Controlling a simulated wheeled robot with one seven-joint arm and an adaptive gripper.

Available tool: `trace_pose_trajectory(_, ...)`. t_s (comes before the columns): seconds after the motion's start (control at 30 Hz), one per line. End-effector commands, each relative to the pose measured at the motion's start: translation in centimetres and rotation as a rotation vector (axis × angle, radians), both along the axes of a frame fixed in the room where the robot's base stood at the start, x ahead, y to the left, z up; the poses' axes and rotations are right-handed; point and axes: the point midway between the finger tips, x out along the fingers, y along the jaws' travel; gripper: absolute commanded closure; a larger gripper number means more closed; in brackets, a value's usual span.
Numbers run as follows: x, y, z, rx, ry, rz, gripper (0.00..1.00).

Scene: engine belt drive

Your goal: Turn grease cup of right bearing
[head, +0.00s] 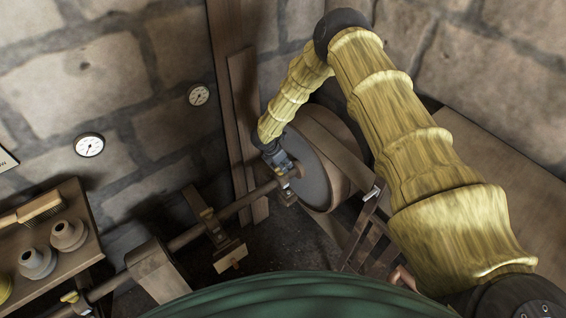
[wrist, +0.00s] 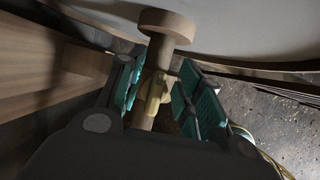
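My gripper (head: 283,165) is at the right end of the shaft (head: 250,198), close beside the large grey wheel (head: 304,176). In the wrist view its two teal-padded fingers (wrist: 160,95) stand apart. A small brass-yellow piece (wrist: 153,95), apparently the grease cup of the right bearing, lies between them, in front of the brown shaft (wrist: 159,52). Some gap shows beside it; I cannot tell whether a finger touches it. In the head view my gripper mostly hides this cup and bearing.
Another bearing with a yellow cup (head: 207,213) sits midway along the shaft, and one more yellow cup (head: 70,297) is at lower left. A wooden post (head: 228,90) stands behind my gripper.

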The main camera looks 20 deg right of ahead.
Motion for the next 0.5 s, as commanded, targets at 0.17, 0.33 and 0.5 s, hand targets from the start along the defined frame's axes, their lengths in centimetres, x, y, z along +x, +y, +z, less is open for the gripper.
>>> trace_pose_trajectory(0.17, 0.01, -0.03, -0.06, 0.000, 0.000, 0.000, 0.64)
trace_pose_trajectory(0.33, 0.00, -0.03, -0.06, 0.000, 0.000, 0.000, 0.79)
trace_pose_trajectory(0.5, 0.00, -0.02, -0.07, 0.000, 0.000, 0.000, 0.94)
